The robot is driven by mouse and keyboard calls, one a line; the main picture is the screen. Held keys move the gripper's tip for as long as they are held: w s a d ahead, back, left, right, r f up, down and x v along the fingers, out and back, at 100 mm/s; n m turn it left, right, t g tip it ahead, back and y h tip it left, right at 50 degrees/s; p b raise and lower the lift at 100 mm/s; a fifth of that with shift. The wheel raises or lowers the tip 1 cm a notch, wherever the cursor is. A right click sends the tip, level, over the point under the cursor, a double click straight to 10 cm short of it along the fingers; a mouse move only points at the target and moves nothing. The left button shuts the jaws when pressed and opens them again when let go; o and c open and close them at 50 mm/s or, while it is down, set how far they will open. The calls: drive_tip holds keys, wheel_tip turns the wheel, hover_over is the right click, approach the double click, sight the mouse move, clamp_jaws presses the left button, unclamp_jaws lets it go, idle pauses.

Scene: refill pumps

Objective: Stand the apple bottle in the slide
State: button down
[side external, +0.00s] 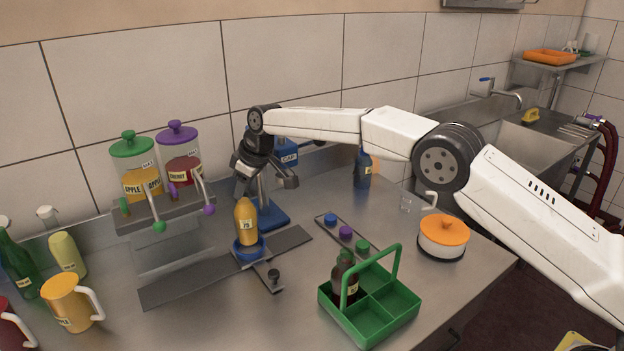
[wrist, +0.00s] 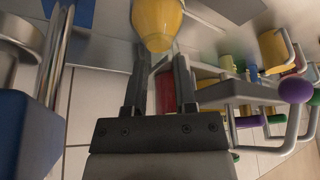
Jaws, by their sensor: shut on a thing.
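The apple bottle (side external: 246,226), orange-yellow with a pale label, is upright at the blue cup (side external: 249,253) of the slide, whose dark rail (side external: 190,281) runs along the counter. Its base appears to be inside the cup's rim; I cannot tell whether it rests fully on the bottom. My gripper (side external: 244,188) is above the bottle, pointing down, shut on its narrow top. In the wrist view the bottle's rounded yellow body (wrist: 158,22) is just beyond my fingertips (wrist: 161,62); the neck is mostly hidden.
Behind left stand the apple dispenser (side external: 132,165) and cherry dispenser (side external: 181,165) with levers. A blue cap press (side external: 286,153) is close behind my gripper. A green carrier (side external: 375,310) with dark bottles, a row of caps (side external: 346,233) and an orange-lidded pot (side external: 443,237) are to the right.

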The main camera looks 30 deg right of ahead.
sight(245, 200)
drive_tip(key=shift+f, duration=0.1)
idle(0.3)
drive_tip(key=shift+f, duration=1.5)
idle(1.4)
drive_tip(key=shift+c, duration=1.7)
unclamp_jaws()
drive_tip(key=shift+f, duration=0.15)
drive_tip(key=shift+r, duration=4.55)
